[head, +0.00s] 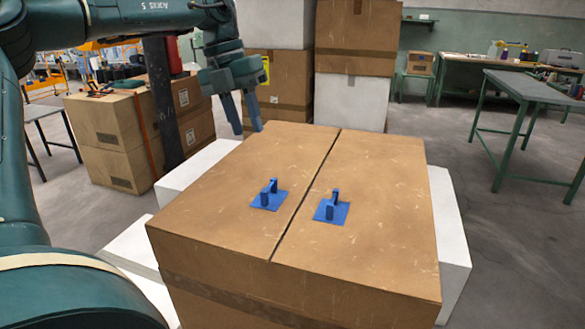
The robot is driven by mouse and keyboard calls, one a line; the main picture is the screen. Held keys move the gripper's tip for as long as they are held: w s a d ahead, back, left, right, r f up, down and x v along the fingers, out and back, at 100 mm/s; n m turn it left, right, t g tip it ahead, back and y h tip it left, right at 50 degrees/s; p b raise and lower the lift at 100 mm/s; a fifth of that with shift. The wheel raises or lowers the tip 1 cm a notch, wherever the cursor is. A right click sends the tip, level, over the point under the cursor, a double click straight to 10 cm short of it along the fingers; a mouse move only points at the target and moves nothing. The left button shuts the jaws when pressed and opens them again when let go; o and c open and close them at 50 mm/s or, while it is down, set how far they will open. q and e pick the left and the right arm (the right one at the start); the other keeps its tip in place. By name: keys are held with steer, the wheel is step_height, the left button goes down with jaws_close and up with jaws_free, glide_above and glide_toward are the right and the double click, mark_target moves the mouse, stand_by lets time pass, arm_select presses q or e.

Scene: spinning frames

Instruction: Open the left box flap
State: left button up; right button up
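A large brown cardboard box (235,292) stands in front of me, with its top closed. The left flap (230,185) and the right flap (370,210) lie flat and meet at a dark seam. Each flap carries a blue handle on a square plate: the left handle (268,197) and the right handle (331,208) stand near the seam. My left gripper (247,131) hangs fingers down at the far left edge of the box, beyond the left handle and apart from it. Its two blue fingers are spread with nothing between them. My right gripper does not show.
White blocks show beside the box at the left (190,172) and right (452,230). Stacked cartons (355,40) stand behind it, and more cartons (112,140) beside a dark post at the left. A table (515,85) stands at the right. The floor at right is clear.

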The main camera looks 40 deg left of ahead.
arm_select(q)
glide_toward(267, 188)
steer(key=shift+y, duration=0.3)
steer(key=f, duration=0.2)
steer(key=d+f, duration=0.1)
steer(key=f, duration=0.4)
steer(key=shift+w+d+f+b, duration=0.15)
steer(key=shift+w+d+b, duration=0.1)
steer(key=shift+d+b, duration=0.1)
steer(key=shift+c, duration=0.6)
jaws_close()
